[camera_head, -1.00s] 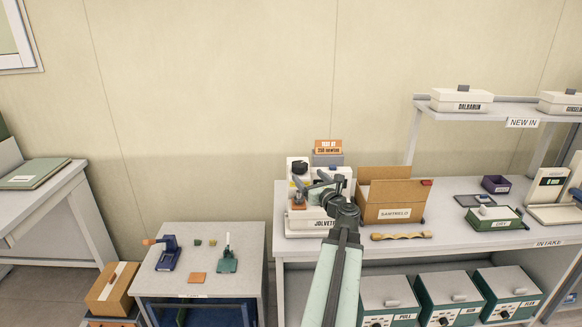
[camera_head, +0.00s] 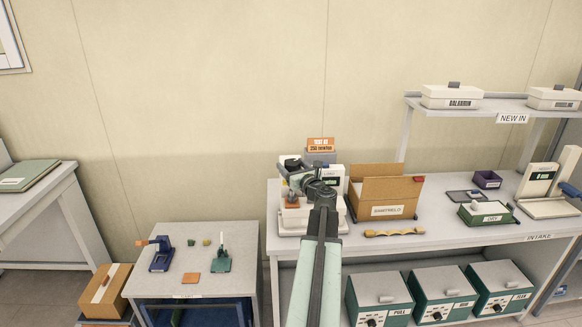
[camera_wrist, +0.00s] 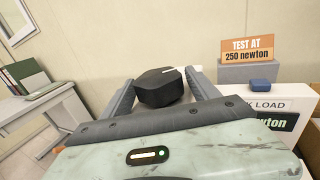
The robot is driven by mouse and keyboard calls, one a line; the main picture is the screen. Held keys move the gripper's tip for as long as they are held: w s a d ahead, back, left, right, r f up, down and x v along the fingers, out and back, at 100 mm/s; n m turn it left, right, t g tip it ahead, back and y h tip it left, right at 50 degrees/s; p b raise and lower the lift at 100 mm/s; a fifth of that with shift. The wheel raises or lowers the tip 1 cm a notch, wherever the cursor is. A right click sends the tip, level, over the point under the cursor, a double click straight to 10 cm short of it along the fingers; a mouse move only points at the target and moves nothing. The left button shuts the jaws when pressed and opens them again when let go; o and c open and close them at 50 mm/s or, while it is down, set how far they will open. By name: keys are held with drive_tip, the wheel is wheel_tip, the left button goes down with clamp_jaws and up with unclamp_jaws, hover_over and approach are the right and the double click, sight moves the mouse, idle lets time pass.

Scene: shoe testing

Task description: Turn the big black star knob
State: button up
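The big black star knob (camera_wrist: 160,88) shows in the wrist view as a dark, many-sided block. It sits on the white test machine (camera_head: 291,222) on the right-hand table. My gripper (camera_wrist: 160,77) is open, with one finger on each side of the knob. Narrow gaps seem to show between knob and fingers, but I cannot tell whether either finger touches it. In the head view my gripper (camera_head: 294,174) is over the machine's upper left part and largely covers the knob.
An orange sign reading "TEST AT 250 newton" (camera_wrist: 252,48) stands on a grey block behind the machine. A blue button (camera_wrist: 262,84) tops the white load display (camera_wrist: 285,103). An open cardboard box (camera_head: 393,211) stands close right. A low table (camera_head: 235,283) is at left.

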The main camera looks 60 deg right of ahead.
sight(295, 170)
drive_tip(key=c, duration=1)
drive_tip(key=shift+a+m+g+h, duration=0.15)
drive_tip(key=shift+m+g+h, duration=0.25)
drive_tip(key=shift+m+h, duration=0.15)
drive_tip(key=shift+m+g+h, duration=0.35)
drive_tip(key=shift+g+h, duration=0.05)
drive_tip(key=shift+h, duration=0.15)
drive_tip(key=o, duration=1.4)
drive_tip(key=shift+s, duration=0.1)
drive_tip(key=v, duration=0.7)
drive_tip(key=shift+s+a, duration=0.1)
drive_tip(key=shift+s, duration=0.15)
